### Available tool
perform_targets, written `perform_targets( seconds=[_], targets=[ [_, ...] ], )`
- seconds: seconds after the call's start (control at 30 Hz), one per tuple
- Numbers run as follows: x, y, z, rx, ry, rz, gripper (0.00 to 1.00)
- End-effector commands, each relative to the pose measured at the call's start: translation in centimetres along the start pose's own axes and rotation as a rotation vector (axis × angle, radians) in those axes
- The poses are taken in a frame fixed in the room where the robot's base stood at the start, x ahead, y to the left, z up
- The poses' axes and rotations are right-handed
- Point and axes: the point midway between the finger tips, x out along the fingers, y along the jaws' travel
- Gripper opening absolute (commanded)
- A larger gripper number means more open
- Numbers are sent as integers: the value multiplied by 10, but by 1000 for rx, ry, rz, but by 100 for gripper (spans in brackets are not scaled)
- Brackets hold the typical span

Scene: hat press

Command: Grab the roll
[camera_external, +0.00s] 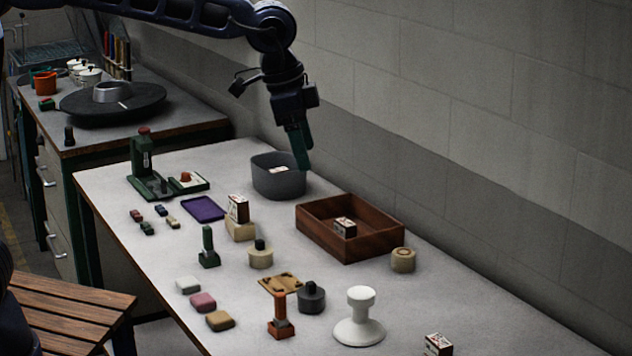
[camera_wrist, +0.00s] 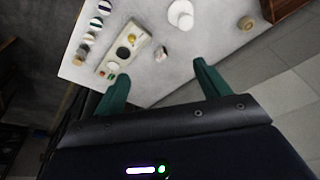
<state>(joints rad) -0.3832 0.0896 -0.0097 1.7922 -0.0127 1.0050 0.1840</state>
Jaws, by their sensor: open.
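The roll (camera_external: 403,259) is a short tan cylinder with a ringed top. It stands on the table just right of the wooden tray. In the wrist view a tan roll (camera_wrist: 247,23) shows at the upper right, next to a brown tray corner. My gripper (camera_external: 299,150), with green fingers, hangs in the air and appears above the grey bin in the outside view, well apart from the roll. In the wrist view my gripper (camera_wrist: 160,85) has its two fingers wide apart with nothing between them.
The wooden tray (camera_external: 350,252) holds a small box (camera_external: 345,227). A white spool-shaped piece (camera_external: 359,318) and a matchbox (camera_external: 438,345) stand in front of the roll. The grey bin (camera_external: 278,182) is behind the tray. The wall runs along the right side. Table right of the roll is clear.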

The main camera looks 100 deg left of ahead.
Motion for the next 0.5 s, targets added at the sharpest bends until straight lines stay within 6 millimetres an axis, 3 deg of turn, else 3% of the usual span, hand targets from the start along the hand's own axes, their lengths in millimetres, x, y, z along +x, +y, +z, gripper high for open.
perform_targets(
  seconds=[0.2, 0.5],
  targets=[
    [46, -56, -49, -35, -29, -6, 75],
    [118, -139, -98, -79, -62, -10, 75]
  ],
)
